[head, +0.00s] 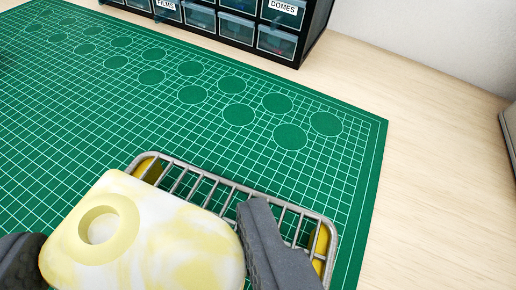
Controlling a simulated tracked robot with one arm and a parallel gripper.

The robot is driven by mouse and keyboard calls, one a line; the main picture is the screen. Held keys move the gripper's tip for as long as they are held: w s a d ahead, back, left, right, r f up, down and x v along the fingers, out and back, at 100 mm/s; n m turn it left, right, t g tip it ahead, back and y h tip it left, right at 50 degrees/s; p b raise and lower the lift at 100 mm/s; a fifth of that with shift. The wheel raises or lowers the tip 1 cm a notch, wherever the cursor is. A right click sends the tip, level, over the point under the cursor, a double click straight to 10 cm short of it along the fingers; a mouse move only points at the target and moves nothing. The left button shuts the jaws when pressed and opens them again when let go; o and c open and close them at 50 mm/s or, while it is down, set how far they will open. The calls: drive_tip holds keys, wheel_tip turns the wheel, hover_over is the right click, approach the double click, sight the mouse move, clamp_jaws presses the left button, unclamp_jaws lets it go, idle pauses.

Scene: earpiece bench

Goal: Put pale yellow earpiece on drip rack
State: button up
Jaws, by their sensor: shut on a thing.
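The pale yellow earpiece (170,235) is a rounded block marbled in yellow and white, with a raised ring around a hole at its upper left. My gripper (145,250) is shut on it, with one dark finger at its left side and one at its right. The drip rack (205,176) is a metal wire rack with yellow end parts, standing on the green mat. The earpiece covers much of the rack's left and front part in this view. I cannot tell whether the earpiece touches the rack or is above it.
The green cutting mat (330,180) has a white grid and several circles, which look empty. A black drawer cabinet (240,28) with labels FILMS and DOMES stands at the back. Bare wooden bench (440,150) lies to the right, with a grey object (510,130) at the right edge.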

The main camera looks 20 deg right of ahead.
sight(208, 218)
drive_tip(key=shift+w+d+f, duration=0.1)
drive_tip(key=shift+w+d, duration=0.35)
drive_tip(key=shift+w, duration=0.2)
drive_tip(key=shift+w+d, duration=0.4)
drive_tip(key=shift+w, duration=0.2)
drive_tip(key=shift+w+d+f, duration=0.15)
drive_tip(key=shift+f, duration=1.6)
drive_tip(key=shift+f, duration=0.15)
drive_tip(key=o, duration=1.1)
drive_tip(key=shift+s+r, duration=0.45)
drive_tip(key=shift+s, duration=0.05)
drive_tip(key=v, duration=1.1)
